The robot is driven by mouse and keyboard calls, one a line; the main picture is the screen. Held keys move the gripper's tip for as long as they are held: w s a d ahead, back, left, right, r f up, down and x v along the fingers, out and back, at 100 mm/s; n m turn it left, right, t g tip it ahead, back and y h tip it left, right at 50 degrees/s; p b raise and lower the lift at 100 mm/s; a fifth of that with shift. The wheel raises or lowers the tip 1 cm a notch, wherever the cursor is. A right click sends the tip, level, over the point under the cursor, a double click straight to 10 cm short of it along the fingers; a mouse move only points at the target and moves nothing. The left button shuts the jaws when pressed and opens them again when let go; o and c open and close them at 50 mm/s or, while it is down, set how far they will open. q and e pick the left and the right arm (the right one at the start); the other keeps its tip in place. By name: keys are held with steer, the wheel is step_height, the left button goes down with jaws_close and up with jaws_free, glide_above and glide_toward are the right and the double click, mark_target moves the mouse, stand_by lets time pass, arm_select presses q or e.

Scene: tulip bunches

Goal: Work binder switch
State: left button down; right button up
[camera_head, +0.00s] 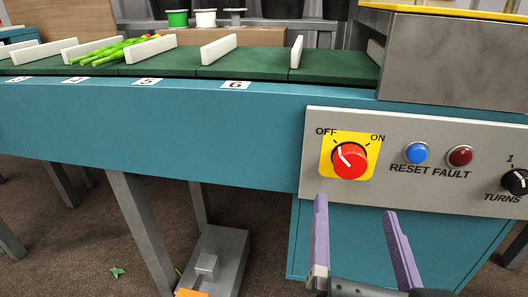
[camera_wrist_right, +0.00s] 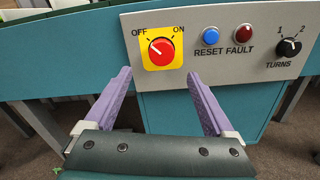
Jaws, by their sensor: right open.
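The binder switch is a red rotary knob (camera_head: 350,160) on a yellow plate (camera_head: 327,171), marked OFF at left and ON at right. Its white pointer line leans up-left, toward OFF. The knob also shows in the right wrist view (camera_wrist_right: 161,51). My right gripper (camera_head: 354,207) is open and empty, with two purple fingers below and in front of the control panel (camera_head: 420,205). In the right wrist view the knob lies beyond the gap between the fingertips, apart from them. My left gripper is not in view.
A blue RESET button (camera_head: 416,152), a red FAULT light (camera_head: 460,156) and a black TURNS knob (camera_head: 515,182) sit right of the switch. Above, a green conveyor (camera_head: 250,63) with white dividers carries green stems (camera_head: 105,52). A grey pedal box (camera_head: 215,258) stands on the floor.

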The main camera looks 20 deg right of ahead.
mark_target(351, 167)
steer(key=b+x, duration=0.1)
steer(key=x, duration=0.8)
steer(key=shift+w+d+r, duration=0.1)
steer(key=shift+d, duration=0.25)
steer(key=c, duration=1.4)
